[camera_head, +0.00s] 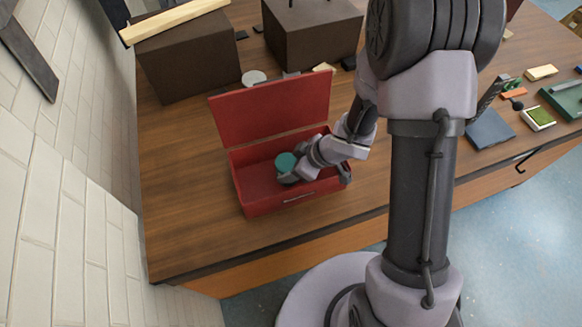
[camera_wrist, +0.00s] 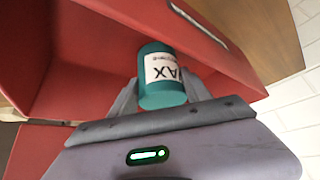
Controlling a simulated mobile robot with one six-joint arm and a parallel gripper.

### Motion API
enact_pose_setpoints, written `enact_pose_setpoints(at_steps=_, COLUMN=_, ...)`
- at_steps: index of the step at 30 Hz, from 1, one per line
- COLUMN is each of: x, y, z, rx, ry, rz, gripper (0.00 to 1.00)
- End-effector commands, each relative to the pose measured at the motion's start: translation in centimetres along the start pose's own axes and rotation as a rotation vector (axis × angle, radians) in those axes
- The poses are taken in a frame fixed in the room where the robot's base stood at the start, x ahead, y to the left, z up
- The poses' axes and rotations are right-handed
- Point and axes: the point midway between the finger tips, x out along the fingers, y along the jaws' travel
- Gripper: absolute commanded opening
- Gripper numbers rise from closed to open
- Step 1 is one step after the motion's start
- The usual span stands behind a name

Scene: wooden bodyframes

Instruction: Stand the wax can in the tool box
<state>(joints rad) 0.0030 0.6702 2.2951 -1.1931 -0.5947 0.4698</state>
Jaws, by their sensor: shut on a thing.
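The wax can (camera_head: 286,162) is a teal cylinder with a white label. In the wrist view the wax can (camera_wrist: 160,92) sits between the fingers of my gripper (camera_wrist: 162,88), and its label reads "WAX". My gripper (camera_head: 290,176) is shut on it, inside the opening of the red tool box (camera_head: 258,209). The tool box lid stands open at the back. The red wall of the tool box (camera_wrist: 90,70) also shows around the can in the wrist view. Whether the can touches the box floor cannot be told.
Two dark brown blocks (camera_head: 190,62) (camera_head: 308,32) stand behind the box, with a pale wooden strip (camera_head: 175,21) on the left one. A white brick wall (camera_head: 60,210) borders the left. Small tools and a green tray (camera_head: 566,100) lie at the right. The table left of the box is clear.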

Motion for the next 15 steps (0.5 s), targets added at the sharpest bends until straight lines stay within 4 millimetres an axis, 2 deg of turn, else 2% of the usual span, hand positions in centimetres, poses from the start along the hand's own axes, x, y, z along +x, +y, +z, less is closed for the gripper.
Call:
enact_pose_setpoints(at_steps=2, x=0.28, y=0.0, z=0.17, rx=0.0, ry=0.0, rz=0.0, gripper=0.0)
enact_pose_setpoints(at_steps=3, x=0.2, y=0.0, z=0.13, rx=0.0, ry=0.0, rz=0.0, gripper=0.64)
enact_pose_setpoints(at_steps=5, x=0.18, y=0.0, z=0.12, rx=0.0, ry=0.0, rz=0.0, gripper=0.76)
enact_pose_setpoints(at_steps=15, x=-0.13, y=0.0, z=-0.09, rx=0.0, ry=0.0, rz=0.0, gripper=0.78)
